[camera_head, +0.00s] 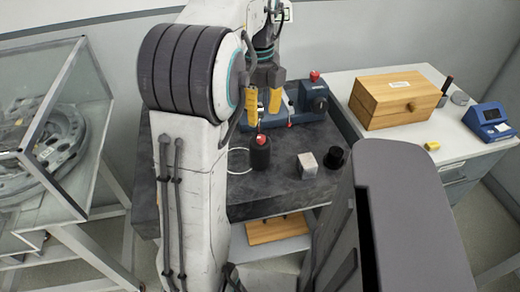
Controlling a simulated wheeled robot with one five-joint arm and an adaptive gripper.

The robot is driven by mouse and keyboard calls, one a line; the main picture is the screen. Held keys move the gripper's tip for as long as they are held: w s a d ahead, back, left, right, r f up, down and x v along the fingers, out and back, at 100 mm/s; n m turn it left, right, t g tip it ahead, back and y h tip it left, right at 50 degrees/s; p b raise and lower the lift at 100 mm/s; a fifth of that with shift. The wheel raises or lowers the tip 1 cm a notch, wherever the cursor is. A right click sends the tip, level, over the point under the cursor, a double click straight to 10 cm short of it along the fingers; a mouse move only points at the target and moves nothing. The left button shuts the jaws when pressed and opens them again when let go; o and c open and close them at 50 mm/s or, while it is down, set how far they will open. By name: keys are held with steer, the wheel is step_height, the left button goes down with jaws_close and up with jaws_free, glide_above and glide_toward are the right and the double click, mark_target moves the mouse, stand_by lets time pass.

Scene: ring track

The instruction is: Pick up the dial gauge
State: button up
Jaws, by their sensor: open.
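I cannot make out the dial gauge for certain. My gripper (264,104) points down over the dark stone surface plate (285,192), its yellow fingers apart. Behind the fingers is a blue device (313,98) with a dark round face or knob and a red knob on top. A black cylinder with a red ball on top (260,157) stands on the plate, below and in front of the fingers in the picture. A pale metal cube (307,166) and a short black cylinder (334,158) stand to its right. My arm hides the plate's left part.
A white cabinet at right carries a wooden box (399,100), a blue instrument (490,121) and a small yellow block (432,146). A glass-sided case (54,125) with a metal ring stands at left. A wooden board (278,229) lies on a shelf below the plate.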

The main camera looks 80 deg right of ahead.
mark_target(258, 126)
steer(key=shift+w+d+f+b, duration=0.1)
steer(key=shift+f+b, duration=0.15)
steer(key=shift+f, duration=1.15)
steer(key=shift+w+f+b, duration=0.1)
steer(key=shift+f+b, duration=0.1)
steer(key=shift+f, duration=1.15)
steer(key=shift+c, duration=0.3)
jaws_close()
steer(key=shift+r, duration=0.1)
